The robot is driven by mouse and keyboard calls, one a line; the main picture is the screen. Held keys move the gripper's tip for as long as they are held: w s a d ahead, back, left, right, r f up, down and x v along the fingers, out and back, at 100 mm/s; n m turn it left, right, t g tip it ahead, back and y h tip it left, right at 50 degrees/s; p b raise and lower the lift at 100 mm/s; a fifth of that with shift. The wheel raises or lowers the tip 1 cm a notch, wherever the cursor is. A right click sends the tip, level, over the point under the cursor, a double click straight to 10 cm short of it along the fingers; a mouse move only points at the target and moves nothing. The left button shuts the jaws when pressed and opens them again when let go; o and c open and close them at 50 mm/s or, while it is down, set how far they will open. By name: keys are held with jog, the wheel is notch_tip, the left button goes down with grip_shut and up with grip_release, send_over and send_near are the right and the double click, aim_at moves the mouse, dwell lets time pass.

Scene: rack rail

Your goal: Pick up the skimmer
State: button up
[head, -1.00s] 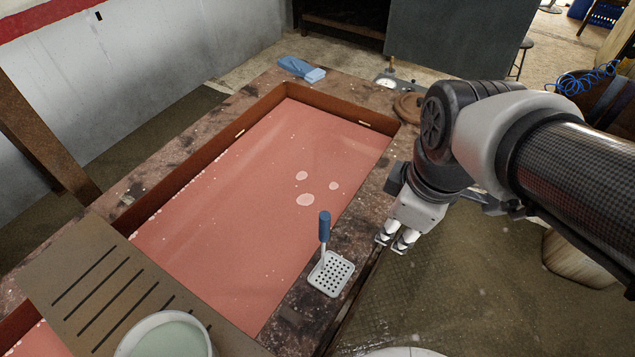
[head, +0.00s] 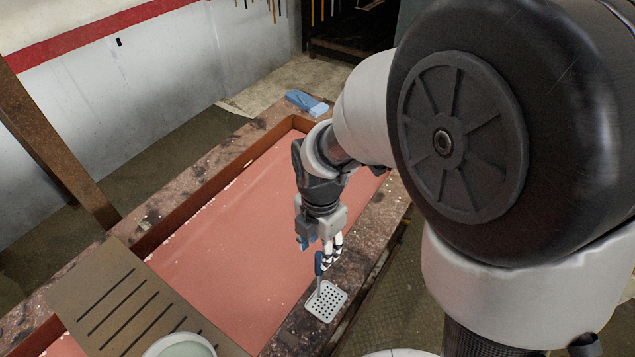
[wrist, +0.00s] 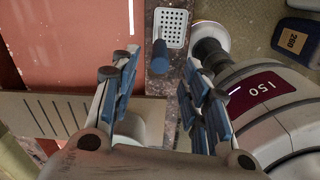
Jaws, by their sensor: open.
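The skimmer has a white perforated square head (head: 326,300) and an upright blue handle (head: 318,263). Its head rests on the stone rim beside the pink basin. In the wrist view its head (wrist: 171,27) lies beyond the fingertips, and its blue handle (wrist: 160,58) points toward the camera between the finger lines. My gripper (head: 324,259) is just above and beside the handle top in the head view. The gripper also shows in the wrist view (wrist: 165,75), with its blue-padded fingers apart and nothing held. Whether a finger touches the handle cannot be told.
The recessed basin (head: 205,245) holds pink liquid. A slotted brown board (head: 112,300) lies across its near left end, with a pale green container (head: 180,347) nearby. A folded blue cloth (head: 307,102) lies on the far rim. Open floor is right of the rim.

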aim_at(319, 265)
notch_tip(319, 265, down, 9)
jog(key=shift+w+f+b, duration=0.1)
jog(key=shift+b, duration=0.3)
grip_shut()
dwell(0.5)
